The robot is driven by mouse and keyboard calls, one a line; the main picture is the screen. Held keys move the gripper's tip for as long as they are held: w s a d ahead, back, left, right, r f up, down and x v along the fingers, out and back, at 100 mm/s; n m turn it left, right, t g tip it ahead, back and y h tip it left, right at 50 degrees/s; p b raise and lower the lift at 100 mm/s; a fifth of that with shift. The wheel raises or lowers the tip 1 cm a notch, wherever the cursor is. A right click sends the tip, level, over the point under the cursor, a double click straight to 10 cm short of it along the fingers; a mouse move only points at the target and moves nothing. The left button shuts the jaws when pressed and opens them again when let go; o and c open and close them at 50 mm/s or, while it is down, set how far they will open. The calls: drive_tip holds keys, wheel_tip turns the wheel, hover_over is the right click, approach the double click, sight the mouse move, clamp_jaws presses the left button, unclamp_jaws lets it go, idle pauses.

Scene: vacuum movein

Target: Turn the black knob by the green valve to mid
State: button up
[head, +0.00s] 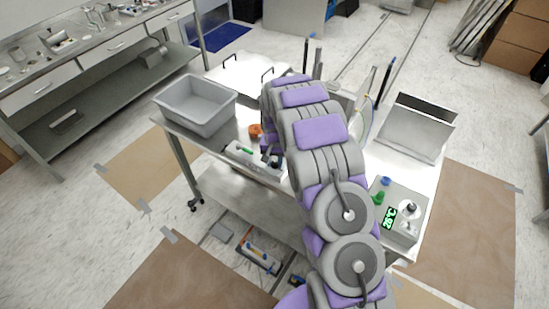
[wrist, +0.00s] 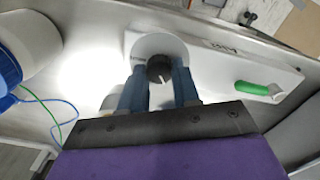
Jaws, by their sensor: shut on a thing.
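The black knob (wrist: 159,69) sits on a round light plate on the white valve panel (wrist: 215,62) in the wrist view. The green valve handle (wrist: 255,88) is to the right of the knob on the same panel. My gripper (wrist: 159,75) has its two blue fingers on either side of the knob, shut on it. In the head view the panel (head: 240,152) lies on the cart, with the green handle (head: 240,149) showing. There the knob is hidden or too small to tell, and my purple and grey arm covers part of the cart.
A grey bin (head: 197,108) stands at the cart's left end. A grey device with a green display (head: 389,217) and an open metal box (head: 412,130) are at the right. In the wrist view, blue and green wires (wrist: 47,115) run at the left.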

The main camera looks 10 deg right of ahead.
sight(274, 163)
drive_tip(key=m, duration=0.3)
drive_tip(key=m+p, duration=0.1)
drive_tip(key=m, duration=0.2)
drive_tip(key=shift+s+m, duration=0.2)
drive_tip(key=shift+m, duration=0.1)
idle(0.5)
drive_tip(key=o, duration=1.1)
drive_tip(key=shift+w+a, duration=0.1)
drive_tip(key=shift+a, duration=0.05)
drive_tip(key=shift+c, duration=0.2)
drive_tip(key=shift+w+r, duration=0.1)
drive_tip(key=shift+r, duration=0.5)
wheel_tip(274, 163, up, 16)
drive_tip(key=p, duration=0.1)
